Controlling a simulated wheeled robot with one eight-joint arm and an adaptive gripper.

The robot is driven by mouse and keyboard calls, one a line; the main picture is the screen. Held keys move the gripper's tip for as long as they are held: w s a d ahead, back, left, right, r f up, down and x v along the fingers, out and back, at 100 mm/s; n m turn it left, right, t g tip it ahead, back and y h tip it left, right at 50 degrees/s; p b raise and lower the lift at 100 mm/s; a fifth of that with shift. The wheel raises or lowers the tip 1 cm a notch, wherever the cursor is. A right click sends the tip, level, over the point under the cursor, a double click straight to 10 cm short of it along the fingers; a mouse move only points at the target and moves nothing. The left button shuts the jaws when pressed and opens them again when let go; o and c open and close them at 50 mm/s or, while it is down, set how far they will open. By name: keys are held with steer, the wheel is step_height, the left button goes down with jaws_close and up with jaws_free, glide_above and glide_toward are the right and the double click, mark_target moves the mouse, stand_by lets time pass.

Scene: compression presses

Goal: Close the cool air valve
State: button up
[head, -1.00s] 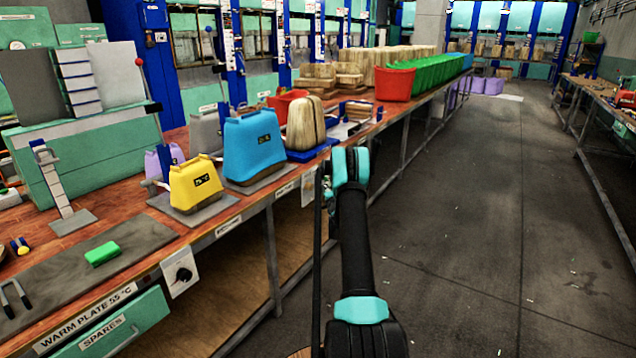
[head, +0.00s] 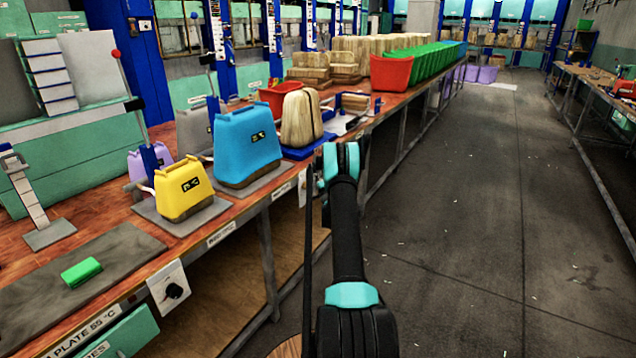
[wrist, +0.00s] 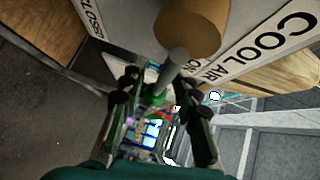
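The cool air valve shows in the wrist view as a tan round knob (wrist: 190,25) with a grey stem (wrist: 174,68). The stem slants down from the knob toward the space between my fingers. A "COOL AIR" label (wrist: 265,45) is to its right, and a partly cut-off label reading like "CLOSED" (wrist: 90,18) is to its left. My gripper (wrist: 163,92) has its green fingers spread on either side of the stem's lower end. I cannot tell whether either finger touches it. In the head view I cannot make out the valve or my fingers.
A long bench (head: 115,290) runs along the left, with a yellow case (head: 183,190), a blue case (head: 246,148) and a red bin (head: 390,72) on it. A dial panel (head: 170,288) hangs on its front edge. The floor (head: 470,230) to the right is clear.

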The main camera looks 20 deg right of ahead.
jaws_close()
